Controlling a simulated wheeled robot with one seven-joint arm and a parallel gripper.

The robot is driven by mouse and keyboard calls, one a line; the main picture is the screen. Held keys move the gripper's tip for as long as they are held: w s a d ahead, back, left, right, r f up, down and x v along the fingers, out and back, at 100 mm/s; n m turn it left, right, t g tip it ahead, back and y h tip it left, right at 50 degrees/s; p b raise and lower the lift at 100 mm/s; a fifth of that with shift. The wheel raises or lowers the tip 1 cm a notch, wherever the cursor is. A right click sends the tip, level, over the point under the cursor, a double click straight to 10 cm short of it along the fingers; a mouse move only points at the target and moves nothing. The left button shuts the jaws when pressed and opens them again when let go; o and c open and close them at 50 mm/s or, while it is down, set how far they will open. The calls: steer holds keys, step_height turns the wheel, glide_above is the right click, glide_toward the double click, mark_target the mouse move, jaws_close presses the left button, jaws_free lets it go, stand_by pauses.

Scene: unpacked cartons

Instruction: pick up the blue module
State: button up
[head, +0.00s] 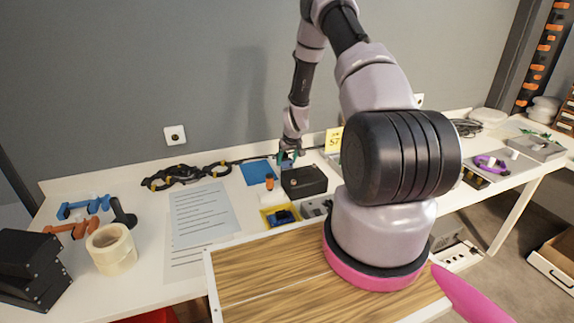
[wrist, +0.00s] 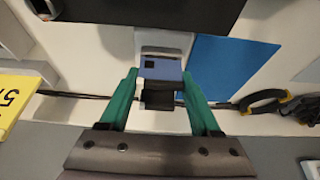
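The blue module (wrist: 163,70) is a small pale blue-violet block with a black part (wrist: 157,97) on its near side. In the wrist view it lies between the two teal fingers of my gripper (wrist: 161,78), in front of a white piece (wrist: 165,41). The fingertips stand at its two sides, very close. I cannot tell whether they touch it or whether it is lifted. In the head view my gripper (head: 288,157) is low over the back of the table, behind a black box (head: 304,181), and the module cannot be made out there.
A blue sheet (head: 256,172) lies left of my gripper, with cables and black-yellow pliers (head: 184,174) beyond it. A yellow tag (head: 333,140) stands to the right. A yellow bin (head: 267,221) with a dark blue item is in front. The wall is close behind.

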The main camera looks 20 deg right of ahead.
jaws_close()
step_height(320, 180, up, 10)
steer(key=shift+r, duration=0.1)
